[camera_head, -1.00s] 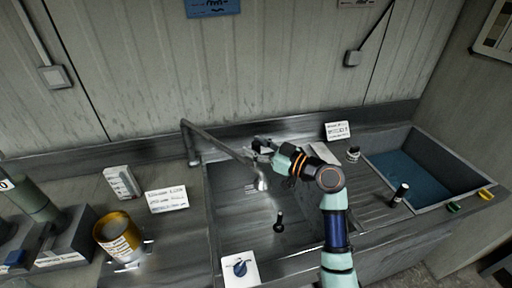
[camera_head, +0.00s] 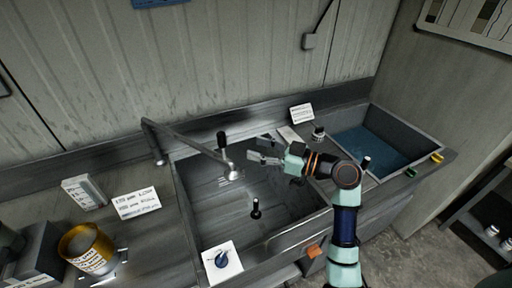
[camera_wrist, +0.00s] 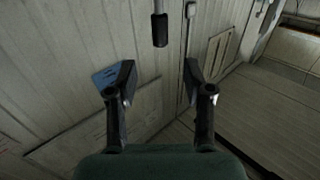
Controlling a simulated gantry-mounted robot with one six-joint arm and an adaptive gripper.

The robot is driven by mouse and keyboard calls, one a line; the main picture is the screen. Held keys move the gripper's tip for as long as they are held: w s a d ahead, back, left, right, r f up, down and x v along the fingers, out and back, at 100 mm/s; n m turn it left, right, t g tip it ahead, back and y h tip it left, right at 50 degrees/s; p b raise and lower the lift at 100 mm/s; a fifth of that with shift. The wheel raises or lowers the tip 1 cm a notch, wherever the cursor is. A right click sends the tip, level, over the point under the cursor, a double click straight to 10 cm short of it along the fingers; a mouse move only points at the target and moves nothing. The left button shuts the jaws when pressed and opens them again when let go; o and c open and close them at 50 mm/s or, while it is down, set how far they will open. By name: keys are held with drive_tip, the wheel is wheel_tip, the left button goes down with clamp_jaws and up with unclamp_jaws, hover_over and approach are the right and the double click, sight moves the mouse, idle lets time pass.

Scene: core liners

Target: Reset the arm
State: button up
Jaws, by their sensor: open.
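My gripper (camera_head: 262,158) is above the sink basin (camera_head: 290,198), to the right of the faucet spout head (camera_head: 232,173). It points left in the head view. In the wrist view my gripper (camera_wrist: 161,80) has its two fingers spread wide with nothing between them. A black handle (camera_head: 222,139) stands upright by the end of the faucet arm, apart from the fingers. A black handle on a thin rod (camera_wrist: 159,30) also shows beyond the fingers in the wrist view.
A blue-floored basin (camera_head: 372,145) is at the right. A black knobbed lever (camera_head: 256,208) stands in the sink, with a dial plate (camera_head: 222,260) in front. A yellow cup (camera_head: 86,248) and a white sign (camera_head: 137,203) are at the left. The wall (camera_head: 230,60) stands behind.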

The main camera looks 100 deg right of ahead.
idle(0.4)
drive_tip(key=w+a+f+n+y, duration=0.1)
drive_tip(key=w+a+f+y, duration=0.1)
drive_tip(key=w+a, duration=0.55)
drive_tip(key=w+a+f+n+g+y, duration=0.1)
drive_tip(key=w+a+f+n+y, duration=0.3)
drive_tip(key=w, duration=0.7)
drive_tip(key=w+a+m+y, duration=0.1)
drive_tip(key=w+a, duration=0.6)
drive_tip(key=w, duration=0.3)
drive_tip(key=w+a+f+n+g+y, duration=0.1)
drive_tip(key=w+a, duration=0.2)
drive_tip(key=a, duration=1.2)
drive_tip(key=w+a+n+y, duration=0.2)
drive_tip(key=a, duration=1.3)
wheel_tip(320, 180, up, 23)
drive_tip(key=p, duration=2.3)
drive_tip(key=shift+a, duration=0.2)
